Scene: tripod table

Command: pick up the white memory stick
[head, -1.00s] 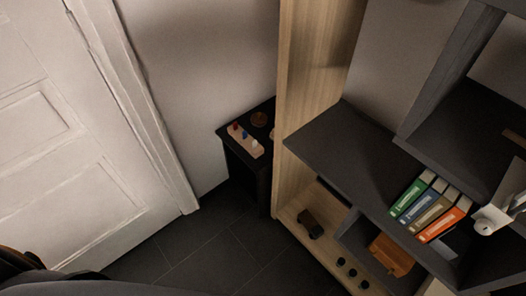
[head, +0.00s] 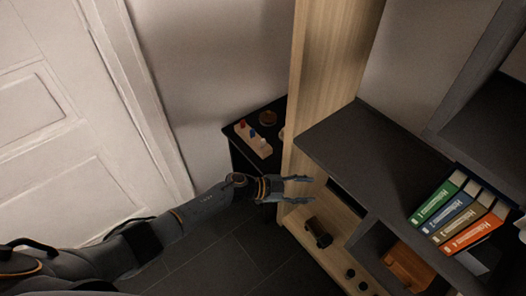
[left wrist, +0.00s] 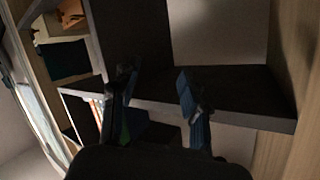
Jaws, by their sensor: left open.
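A pale wooden block (head: 252,139) lies on a small black table (head: 236,153) beside the shelf unit. Small red, blue and white pieces stand in a row on it. The white piece (head: 263,143) at its near end may be the white memory stick, but it is too small to be sure. My left gripper (head: 308,191) is open and empty, below and to the right of the block in the head view, in front of the shelf unit. In the left wrist view its two fingers (left wrist: 155,76) are spread, with shelves beyond. My right gripper is not in view.
A wooden side panel (head: 322,75) of the shelf unit rises right of the small table. Dark shelves (head: 350,140) hold several binders (head: 455,215). A dark object (head: 319,232) is on the low wooden shelf. A white door (head: 60,120) is at left.

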